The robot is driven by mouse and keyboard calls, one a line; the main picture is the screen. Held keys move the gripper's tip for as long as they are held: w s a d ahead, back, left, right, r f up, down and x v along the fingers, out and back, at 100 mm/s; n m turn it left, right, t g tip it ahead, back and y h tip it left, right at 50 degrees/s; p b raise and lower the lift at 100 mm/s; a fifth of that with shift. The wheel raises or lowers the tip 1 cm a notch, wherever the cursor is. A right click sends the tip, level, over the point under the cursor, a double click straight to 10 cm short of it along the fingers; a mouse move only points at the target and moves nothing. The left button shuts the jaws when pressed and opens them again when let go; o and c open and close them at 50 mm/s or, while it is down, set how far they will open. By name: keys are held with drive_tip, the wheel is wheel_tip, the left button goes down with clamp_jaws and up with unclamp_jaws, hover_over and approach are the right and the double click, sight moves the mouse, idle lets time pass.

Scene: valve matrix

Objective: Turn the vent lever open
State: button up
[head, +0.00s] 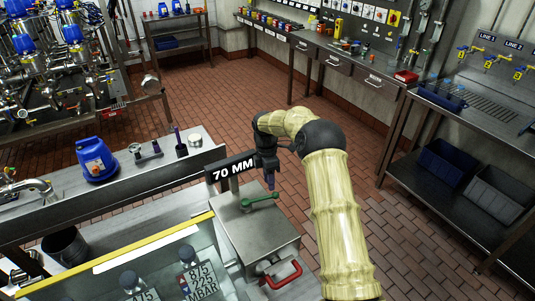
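A steel box (258,236) stands at the lower middle, with a green lever (260,200) on its top and a red handle (283,275) low on its front. No label in view says which is the vent lever. The green lever's long arm points to the right. My gripper (270,184) hangs downward just above the right end of the green lever. It looks a little apart from it, but contact cannot be told. Its fingers are small and dark, so their opening cannot be seen.
A "70 MM" sign (232,168) stands right behind the box, close to my gripper. A glass-sided tank with a yellow rim (155,241) adjoins on the left. A steel bench (130,186) carries a blue motor unit (95,160). Open brick floor lies right and behind.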

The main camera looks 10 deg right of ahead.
wheel_tip(320, 180, up, 12)
drive_tip(key=w, duration=0.2)
drive_tip(key=shift+w+a+b, duration=0.2)
drive_tip(key=shift+a+b, duration=0.05)
drive_tip(key=shift+b, duration=0.15)
drive_tip(key=shift+d, duration=0.25)
drive_tip(key=shift+s, duration=0.1)
